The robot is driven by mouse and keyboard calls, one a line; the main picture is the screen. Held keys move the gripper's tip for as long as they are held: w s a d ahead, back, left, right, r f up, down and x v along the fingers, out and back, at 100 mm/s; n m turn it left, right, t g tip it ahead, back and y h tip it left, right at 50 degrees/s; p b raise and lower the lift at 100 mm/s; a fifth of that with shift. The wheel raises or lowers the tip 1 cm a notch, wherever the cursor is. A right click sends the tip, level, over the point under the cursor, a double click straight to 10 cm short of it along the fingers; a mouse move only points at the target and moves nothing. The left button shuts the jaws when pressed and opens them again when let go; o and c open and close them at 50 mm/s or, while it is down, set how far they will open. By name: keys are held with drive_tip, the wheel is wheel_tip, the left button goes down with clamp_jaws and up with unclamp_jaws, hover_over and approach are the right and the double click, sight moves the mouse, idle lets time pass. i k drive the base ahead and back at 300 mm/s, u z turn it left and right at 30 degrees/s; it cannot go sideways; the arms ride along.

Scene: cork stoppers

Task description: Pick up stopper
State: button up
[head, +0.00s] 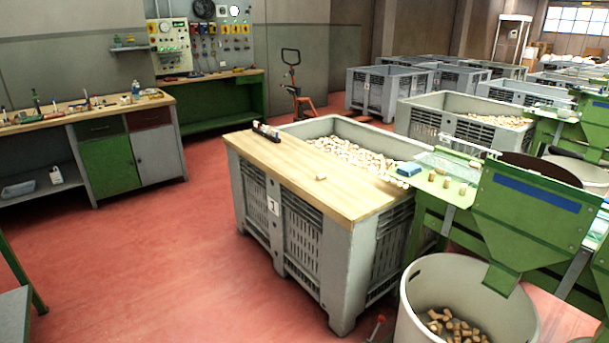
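A small pale cork stopper (320,177) lies alone on the wooden board (300,195) that covers the front part of a large grey crate (325,262). A few more cork stoppers (446,183) stand on the green machine's ledge to the right of the board. Many stoppers (352,157) are heaped in the open part of the crate behind the board. Several brown stoppers (458,330) lie in the round bin at the bottom right. Which stopper the task means cannot be told. My gripper is not in view.
A dark cylindrical object (266,131) lies at the board's back left corner. A blue item (408,169) sits near its right end. The green machine (530,215) and round bin (425,285) crowd the right. A workbench (110,150) stands left. Red floor (170,260) is clear between.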

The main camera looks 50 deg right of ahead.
sight(322, 176)
drive_tip(key=u, duration=0.05)
drive_tip(key=i, duration=1.5)
drive_tip(key=z, duration=1)
drive_tip(key=i, duration=0.55)
drive_tip(key=z, duration=0.4)
